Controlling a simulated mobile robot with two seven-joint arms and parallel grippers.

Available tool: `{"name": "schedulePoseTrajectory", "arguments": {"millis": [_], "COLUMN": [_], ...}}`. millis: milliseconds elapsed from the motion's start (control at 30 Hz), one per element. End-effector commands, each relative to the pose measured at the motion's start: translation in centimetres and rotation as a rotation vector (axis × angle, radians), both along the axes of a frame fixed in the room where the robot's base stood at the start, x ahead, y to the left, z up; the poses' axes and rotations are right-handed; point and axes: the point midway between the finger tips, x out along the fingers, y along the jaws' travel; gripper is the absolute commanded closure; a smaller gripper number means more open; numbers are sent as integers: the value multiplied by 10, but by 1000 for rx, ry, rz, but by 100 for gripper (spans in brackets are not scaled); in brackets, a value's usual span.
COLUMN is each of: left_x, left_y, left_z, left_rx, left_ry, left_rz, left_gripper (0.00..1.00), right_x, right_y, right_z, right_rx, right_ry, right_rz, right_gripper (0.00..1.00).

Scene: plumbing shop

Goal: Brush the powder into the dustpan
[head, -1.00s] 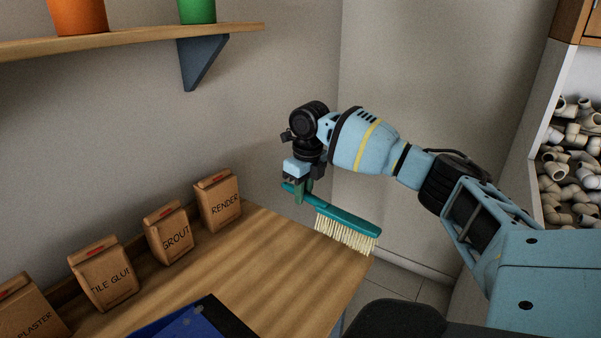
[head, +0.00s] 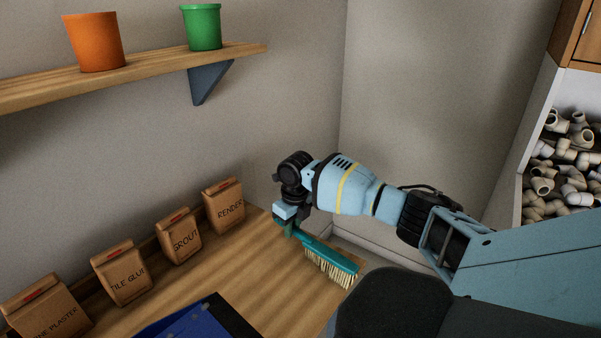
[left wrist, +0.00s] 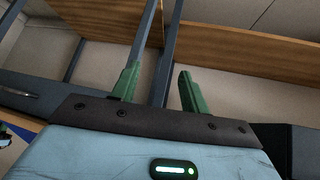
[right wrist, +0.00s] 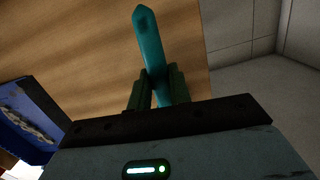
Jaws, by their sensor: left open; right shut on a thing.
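My right gripper (head: 287,228) is shut on the handle of a teal brush (head: 330,256) with pale bristles pointing down. The brush is over the right end of the wooden table; I cannot tell whether its bristles touch the wood. In the right wrist view the brush handle (right wrist: 150,48) stands between the green fingers. A blue item with a black edge (head: 200,322), perhaps the dustpan, is cut off at the bottom of the head view. A blue item (right wrist: 35,98) with a greyish-white patch, perhaps the powder (right wrist: 28,122), shows in the right wrist view. My left gripper (left wrist: 158,88) is open and empty.
Several paper bags, among them the render bag (head: 224,206) and grout bag (head: 178,238), line the table's back by the wall. A shelf (head: 150,66) above holds an orange pot (head: 94,42) and a green pot (head: 203,27). Pipe fittings (head: 560,165) fill a bin at right.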

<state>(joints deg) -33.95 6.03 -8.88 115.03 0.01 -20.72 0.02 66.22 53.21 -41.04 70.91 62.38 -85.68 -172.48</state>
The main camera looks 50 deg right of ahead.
Motion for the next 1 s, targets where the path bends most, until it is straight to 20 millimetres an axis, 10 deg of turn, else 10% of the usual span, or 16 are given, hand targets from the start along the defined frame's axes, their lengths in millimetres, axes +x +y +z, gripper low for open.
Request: {"name": "schedulePoseTrajectory", "arguments": {"millis": [1000], "left_x": [25], "left_y": [5], "left_z": [45], "left_rx": [11], "left_ry": [-77], "left_rz": [-5], "left_gripper": [55], "right_x": [3], "right_y": [117], "right_z": [-2], "right_rx": [5], "right_ry": [-1], "right_rz": [4], "right_gripper": [100]}}
